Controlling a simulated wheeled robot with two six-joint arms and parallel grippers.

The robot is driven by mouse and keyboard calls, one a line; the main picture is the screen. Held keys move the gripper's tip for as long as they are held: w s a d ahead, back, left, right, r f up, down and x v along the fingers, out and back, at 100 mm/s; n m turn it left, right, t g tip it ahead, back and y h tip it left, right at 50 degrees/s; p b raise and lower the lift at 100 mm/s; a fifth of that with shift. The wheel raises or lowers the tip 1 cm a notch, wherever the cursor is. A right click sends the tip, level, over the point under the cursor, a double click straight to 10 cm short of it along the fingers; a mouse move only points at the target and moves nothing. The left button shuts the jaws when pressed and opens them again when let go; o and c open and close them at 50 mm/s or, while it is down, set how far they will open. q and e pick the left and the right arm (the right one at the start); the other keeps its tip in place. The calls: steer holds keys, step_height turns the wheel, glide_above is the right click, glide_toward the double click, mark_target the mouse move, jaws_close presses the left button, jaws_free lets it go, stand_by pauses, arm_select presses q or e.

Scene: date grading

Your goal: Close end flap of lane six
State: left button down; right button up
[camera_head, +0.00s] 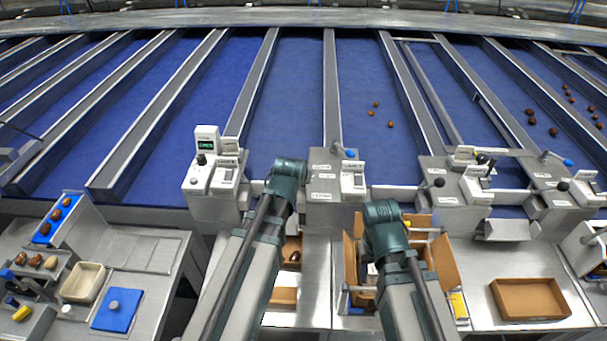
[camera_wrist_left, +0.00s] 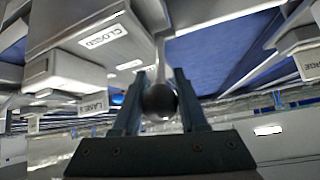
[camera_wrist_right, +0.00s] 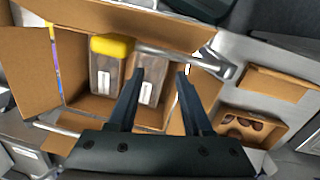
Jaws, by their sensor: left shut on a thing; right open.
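My left gripper (camera_wrist_left: 160,82) is shut on a dark ball knob (camera_wrist_left: 160,102) at the end of a thin lever (camera_wrist_left: 160,52) in the left wrist view. A grey housing beside it carries a "CLOSED" label (camera_wrist_left: 103,38) and a partly readable "LANE" label (camera_wrist_left: 94,107). In the head view my left gripper (camera_head: 287,170) is at the lane ends, and its wrist hides the knob. The lane number and the flap itself cannot be made out. My right gripper (camera_wrist_right: 160,75) is open over an open carton (camera_wrist_right: 33,72); its wrist covers part of that carton in the head view.
The carton holds packs, one with a yellow top (camera_wrist_right: 112,46). A smaller box (camera_wrist_right: 277,138) holds dates. Blue lanes (camera_head: 300,80) run away between grey dividers; a few dates (camera_head: 375,104) lie on one. Neighbouring control boxes (camera_head: 325,200) stand close by. An empty tray (camera_head: 530,285) lies right.

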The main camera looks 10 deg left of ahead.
arm_select(q)
steer(key=shift+r, duration=0.1)
stand_by(0.7)
steer(key=c, duration=0.8)
jaws_free()
steer(key=o, duration=0.3)
steer(key=shift+s+d+r, duration=0.1)
steer(key=shift+s, duration=0.05)
steer(key=shift+o, duration=0.2)
arm_select(e)
steer(key=shift+s+r, duration=0.1)
steer(key=shift+r, duration=0.05)
